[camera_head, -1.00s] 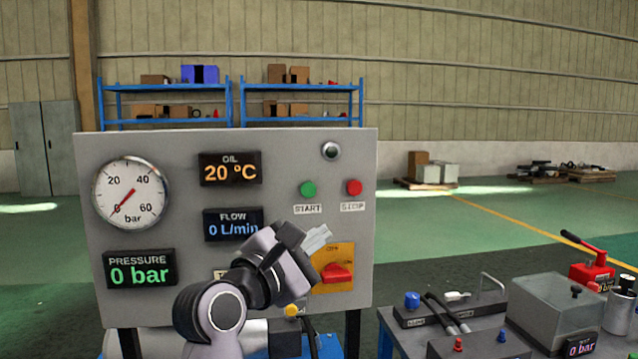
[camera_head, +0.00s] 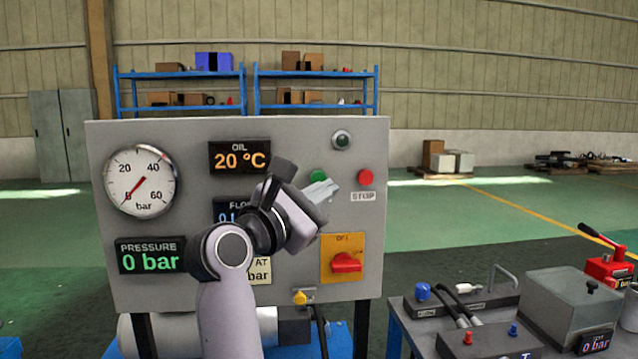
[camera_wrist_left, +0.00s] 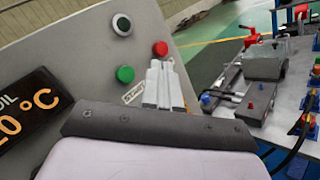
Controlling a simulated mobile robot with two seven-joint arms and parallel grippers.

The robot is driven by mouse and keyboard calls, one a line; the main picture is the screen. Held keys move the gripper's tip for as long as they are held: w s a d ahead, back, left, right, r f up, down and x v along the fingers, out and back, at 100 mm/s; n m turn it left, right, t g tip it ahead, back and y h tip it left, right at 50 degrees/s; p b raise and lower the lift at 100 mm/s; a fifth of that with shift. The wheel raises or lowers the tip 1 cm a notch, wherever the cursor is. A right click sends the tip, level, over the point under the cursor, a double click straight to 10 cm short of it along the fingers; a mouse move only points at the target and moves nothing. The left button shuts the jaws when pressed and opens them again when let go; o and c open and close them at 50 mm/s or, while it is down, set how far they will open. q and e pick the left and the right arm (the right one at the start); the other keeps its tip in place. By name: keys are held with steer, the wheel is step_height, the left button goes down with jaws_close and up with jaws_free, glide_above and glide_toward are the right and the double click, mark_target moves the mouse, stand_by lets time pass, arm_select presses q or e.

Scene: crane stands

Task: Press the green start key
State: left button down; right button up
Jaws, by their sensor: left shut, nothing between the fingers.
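The green start key (camera_head: 318,176) is a round button on the upper right of the grey control panel (camera_head: 290,140). In the left wrist view the green key (camera_wrist_left: 125,74) shows whole, left of the shut, empty fingers (camera_wrist_left: 160,66). Its START label (camera_wrist_left: 133,92) is partly covered by them. I cannot tell how far the tips are from the panel face. My right gripper is in neither view.
The red stop button (camera_head: 366,177) is close on the right of the fingers. A dark round lamp (camera_head: 341,139) is above, and a red rotary switch (camera_head: 346,262) on a yellow plate is below. A bench with a transparent box (camera_head: 570,295) stands to the right.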

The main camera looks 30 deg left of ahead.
mark_target(318, 178)
arm_select(q)
steer(key=w+a, duration=0.3)
steer(key=w, duration=0.1)
steer(key=shift+w+a, duration=0.35)
steer(key=shift+w, duration=0.05)
stand_by(1.8)
steer(key=shift+w+a+p, duration=0.25)
steer(key=shift+w+p, duration=0.1)
steer(key=shift+p, duration=0.3)
steer(key=shift+w+a+p, duration=0.3)
steer(key=shift+w, duration=0.1)
stand_by(0.5)
steer(key=shift+s, duration=0.1)
steer(key=shift+s+d+f+p, duration=0.1)
steer(key=shift+s+d+p, duration=0.35)
steer(key=shift+s+d, duration=0.15)
